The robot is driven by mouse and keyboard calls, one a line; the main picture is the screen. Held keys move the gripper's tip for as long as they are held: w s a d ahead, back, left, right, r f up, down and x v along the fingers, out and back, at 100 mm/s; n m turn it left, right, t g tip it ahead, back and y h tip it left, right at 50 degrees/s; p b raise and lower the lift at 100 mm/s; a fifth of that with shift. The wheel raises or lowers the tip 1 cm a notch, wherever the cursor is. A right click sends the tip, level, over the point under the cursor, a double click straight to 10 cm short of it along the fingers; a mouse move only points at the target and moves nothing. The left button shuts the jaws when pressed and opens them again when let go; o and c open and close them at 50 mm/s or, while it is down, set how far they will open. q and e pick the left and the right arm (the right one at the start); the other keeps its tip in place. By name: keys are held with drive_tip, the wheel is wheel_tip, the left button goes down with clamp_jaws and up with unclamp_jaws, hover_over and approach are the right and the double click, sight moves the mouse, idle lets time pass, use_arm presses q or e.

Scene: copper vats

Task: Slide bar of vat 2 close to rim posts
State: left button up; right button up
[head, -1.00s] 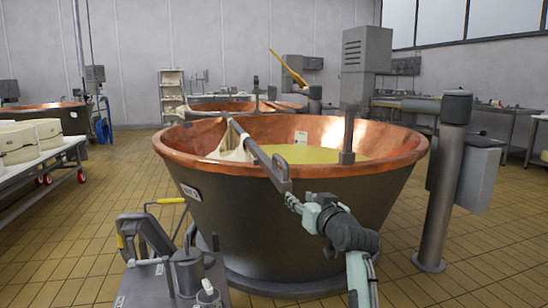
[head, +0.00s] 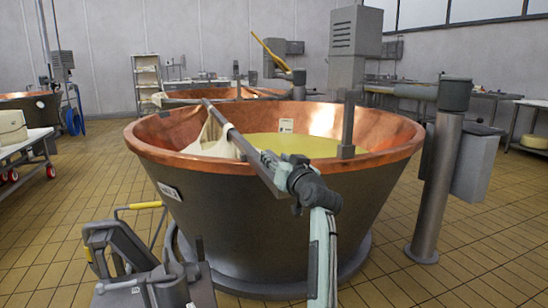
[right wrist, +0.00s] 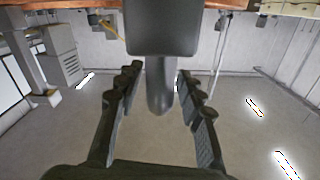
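Vat 2 is most likely the large copper vat (head: 275,205) in the middle of the head view; its small label (head: 168,191) is too blurred to read. A grey bar (head: 232,133) lies slantwise over its rim, its near end jutting past the front edge. Pale cloth (head: 213,138) hangs from the bar into yellowish liquid. A thin upright post (head: 237,88) shows at the far rim; I cannot tell whether it stands on it. My right gripper (head: 274,166) is at the bar's near end. In the right wrist view its open fingers (right wrist: 156,72) flank a dark rounded part (right wrist: 161,95), with gaps.
A thick grey shaft (head: 347,125) hangs under a grey box (head: 355,38) over the vat's right side. A stout column (head: 433,190) stands to the right. Tiled floor is open at left.

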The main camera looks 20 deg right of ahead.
drive_tip(key=shift+w, duration=0.85)
clamp_jaws()
